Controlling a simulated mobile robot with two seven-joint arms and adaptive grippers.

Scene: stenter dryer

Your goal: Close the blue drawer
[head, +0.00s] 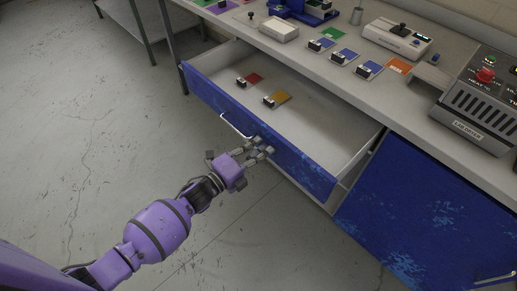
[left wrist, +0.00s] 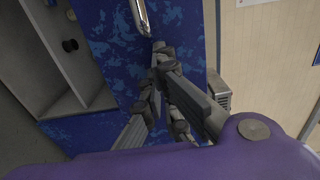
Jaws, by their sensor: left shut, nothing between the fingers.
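The blue drawer (head: 290,165) is pulled open under the workbench. Its white inside shows, with a red swatch and a yellow swatch, each with a small dark piece. A silver handle (head: 236,126) is on its front; it also shows at the top of the left wrist view (left wrist: 142,15). My left gripper (head: 264,146) is shut and empty, with its fingertips at the drawer front just right of the handle. In the left wrist view the fingers (left wrist: 157,55) overlap the blue front below the handle; whether they touch it is unclear. My right gripper is not in view.
The benchtop (head: 330,68) holds colour swatches, a white joystick box (head: 397,38) and a grey control box (head: 482,95) with a red button. A blue cabinet door (head: 430,210) is at the lower right. The floor at left is clear.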

